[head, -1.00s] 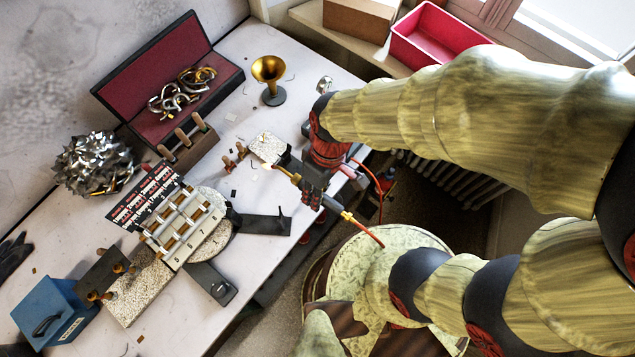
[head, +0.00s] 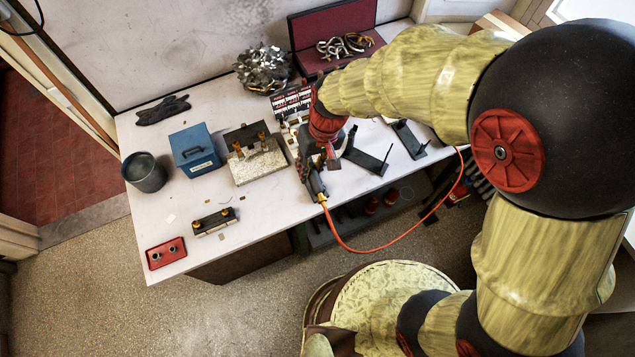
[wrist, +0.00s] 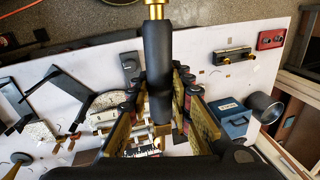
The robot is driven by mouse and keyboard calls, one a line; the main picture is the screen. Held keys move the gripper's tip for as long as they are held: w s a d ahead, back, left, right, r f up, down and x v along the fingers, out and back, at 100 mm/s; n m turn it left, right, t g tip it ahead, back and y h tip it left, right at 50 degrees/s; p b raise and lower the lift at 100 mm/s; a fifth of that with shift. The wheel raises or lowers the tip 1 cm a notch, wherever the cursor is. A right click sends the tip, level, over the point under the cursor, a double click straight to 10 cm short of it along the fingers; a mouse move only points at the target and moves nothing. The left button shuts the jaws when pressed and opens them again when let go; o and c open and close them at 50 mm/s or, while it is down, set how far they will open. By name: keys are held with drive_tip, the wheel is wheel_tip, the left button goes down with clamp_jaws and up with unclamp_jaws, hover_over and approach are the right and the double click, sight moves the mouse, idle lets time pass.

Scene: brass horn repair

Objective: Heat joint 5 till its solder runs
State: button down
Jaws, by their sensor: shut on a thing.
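My gripper (head: 312,172) is shut on a torch with a black handle (wrist: 157,60), which shows upright between the fingers in the wrist view. A brass fitting (head: 322,198) at the handle's near end joins an orange hose (head: 385,250). The rack of numbered joints (head: 291,101) has a dark, printed back panel and brass tubes on a pale front. My gripper is over its near right part and hides much of it. The rack also shows beyond the fingers in the wrist view (wrist: 143,151). I cannot make out joint 5, the torch's tip or any flame.
Left of the rack are a pale block with a dark plate (head: 257,167), a blue box (head: 194,150) and a grey bucket (head: 144,173). A black clamp (head: 213,221) and red tray (head: 166,253) lie near the front edge. Dark flat brackets (head: 368,160) lie right of my gripper.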

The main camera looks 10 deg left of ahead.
drive_tip(key=shift+a+r, duration=0.15)
drive_tip(key=shift+a, duration=0.4)
drive_tip(key=shift+s+a+m, duration=0.1)
drive_tip(key=shift+a+m, duration=0.05)
drive_tip(key=shift+m, duration=0.25)
drive_tip(key=shift+w+d+f, duration=0.2)
drive_tip(key=shift+w+f, duration=0.1)
drive_tip(key=w+a+f+b, duration=0.1)
drive_tip(key=w+f+b, duration=0.3)
drive_tip(key=f+b, duration=0.4)
wheel_tip(320, 180, down, 4)
drive_tip(key=shift+a+r, duration=0.1)
drive_tip(key=shift+a, duration=0.2)
idle(1.1)
drive_tip(key=s+r+p, duration=0.1)
drive_tip(key=r+p, duration=0.1)
drive_tip(key=r, duration=0.1)
drive_tip(key=s+d+r+p, duration=0.1)
drive_tip(key=r+p, duration=0.1)
drive_tip(key=r, duration=0.2)
drive_tip(key=s+r+p, duration=0.1)
drive_tip(key=r+p, duration=0.2)
drive_tip(key=shift+s+d+r, duration=0.2)
drive_tip(key=shift+s+r, duration=0.15)
drive_tip(key=shift+s+d+r, duration=0.1)
drive_tip(key=shift+s+r, duration=0.15)
drive_tip(key=shift+r, duration=0.1)
